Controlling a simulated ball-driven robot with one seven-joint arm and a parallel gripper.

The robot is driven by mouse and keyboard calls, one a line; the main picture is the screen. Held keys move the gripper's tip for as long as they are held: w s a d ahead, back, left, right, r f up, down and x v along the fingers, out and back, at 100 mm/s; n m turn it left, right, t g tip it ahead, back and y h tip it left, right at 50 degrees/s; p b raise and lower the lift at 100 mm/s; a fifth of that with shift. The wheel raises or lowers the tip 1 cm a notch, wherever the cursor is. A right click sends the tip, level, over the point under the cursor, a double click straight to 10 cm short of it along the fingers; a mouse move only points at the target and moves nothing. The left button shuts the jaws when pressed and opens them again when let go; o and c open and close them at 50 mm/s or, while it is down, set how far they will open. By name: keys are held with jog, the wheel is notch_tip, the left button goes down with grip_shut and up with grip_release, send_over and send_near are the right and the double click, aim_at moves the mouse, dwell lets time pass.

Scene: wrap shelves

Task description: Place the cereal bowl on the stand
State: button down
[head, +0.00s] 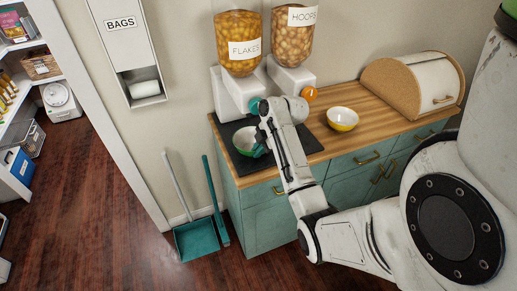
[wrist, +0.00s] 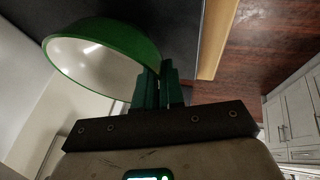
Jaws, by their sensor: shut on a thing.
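A green bowl with a white inside (head: 243,138) is at the left end of the counter, over a dark mat (head: 312,143) and just in front of the FLAKES dispenser (head: 239,50). My gripper (head: 262,146) is shut on the bowl's right rim. In the wrist view the bowl (wrist: 125,38) extends up and left from the teal fingers of my gripper (wrist: 165,75), which pinch its rim. Whether the bowl touches the mat cannot be told. No thing is plainly recognisable as the stand, unless it is the dark mat or the dispenser base.
A HOOPS dispenser (head: 293,42) stands beside the FLAKES one. A yellow bowl (head: 342,119) sits on the wooden counter (head: 374,117), with a bread box (head: 418,85) at right. A dustpan (head: 196,240) and brush (head: 218,205) lean on the wall at left.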

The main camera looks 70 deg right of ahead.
jog(key=c, duration=1.2)
grip_release()
jog(key=shift+c, duration=0.2)
